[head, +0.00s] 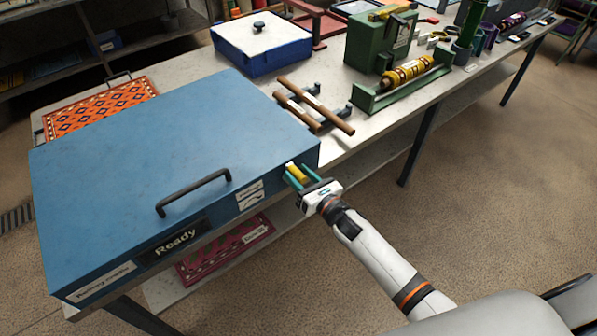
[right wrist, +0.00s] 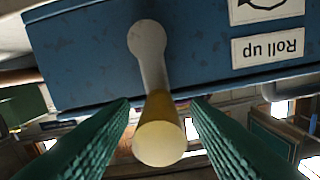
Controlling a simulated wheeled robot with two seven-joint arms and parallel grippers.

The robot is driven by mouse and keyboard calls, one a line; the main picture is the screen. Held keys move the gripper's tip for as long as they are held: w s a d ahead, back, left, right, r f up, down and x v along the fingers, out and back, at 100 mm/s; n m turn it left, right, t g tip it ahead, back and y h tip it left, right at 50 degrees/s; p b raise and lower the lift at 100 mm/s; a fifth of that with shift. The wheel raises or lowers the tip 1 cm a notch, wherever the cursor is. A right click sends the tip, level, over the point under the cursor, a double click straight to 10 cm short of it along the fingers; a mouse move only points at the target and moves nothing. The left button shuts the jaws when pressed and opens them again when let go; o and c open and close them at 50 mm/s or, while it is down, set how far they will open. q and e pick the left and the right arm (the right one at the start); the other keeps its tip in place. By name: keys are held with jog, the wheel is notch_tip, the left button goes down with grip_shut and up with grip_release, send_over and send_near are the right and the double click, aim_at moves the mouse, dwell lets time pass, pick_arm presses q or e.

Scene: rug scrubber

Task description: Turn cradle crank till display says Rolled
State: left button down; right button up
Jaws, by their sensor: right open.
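The blue cradle box (head: 170,150) stands at the near end of the table, its lid shut with a dark handle on top. The display (head: 176,243) on its front reads "Ready". The crank has a yellow grip (head: 296,173) at the right end of the front face. In the right wrist view a grey crank arm (right wrist: 150,60) runs down from its pivot to the yellow grip (right wrist: 160,135). My right gripper (head: 300,176) is open, with one finger on each side of the yellow grip. Contact cannot be told. My left gripper is out of view.
A "Roll up" label (right wrist: 268,47) is beside the crank. Wooden rollers (head: 315,104), a green machine (head: 380,42) and a blue-white box (head: 262,42) stand behind on the table. A red patterned rug (head: 225,250) lies on the lower shelf. The floor at right is clear.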

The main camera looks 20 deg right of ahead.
jog(key=shift+w+a, duration=0.15)
jog(key=shift+w, duration=0.2)
jog(key=shift+c, duration=0.5)
grip_shut()
